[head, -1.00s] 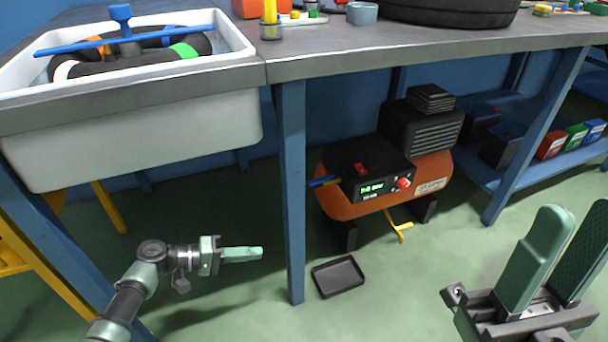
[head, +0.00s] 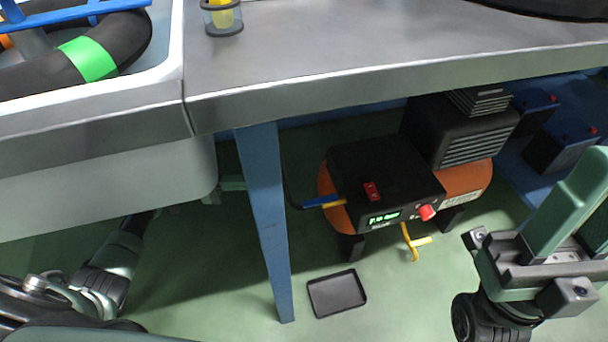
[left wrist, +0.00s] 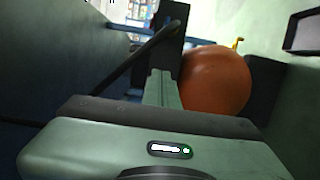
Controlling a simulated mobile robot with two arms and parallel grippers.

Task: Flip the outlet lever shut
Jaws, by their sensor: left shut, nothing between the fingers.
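The orange compressor (head: 464,180) sits under the bench. Which is the outlet lever is not marked. My left gripper (head: 233,184) is shut and empty, left of the blue leg and apart from the blue-handled lever. In the left wrist view its fingers (left wrist: 161,82) point along the orange tank (left wrist: 214,82); the blue handle cannot be made out there. My right gripper (head: 590,214) is open and empty at the right edge.
The blue bench leg (head: 263,215) stands between my left gripper and the compressor. The white sink (head: 100,190) hangs above my left arm. A black tray (head: 337,293) lies on the floor. A dark hose (left wrist: 150,58) crosses the left wrist view.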

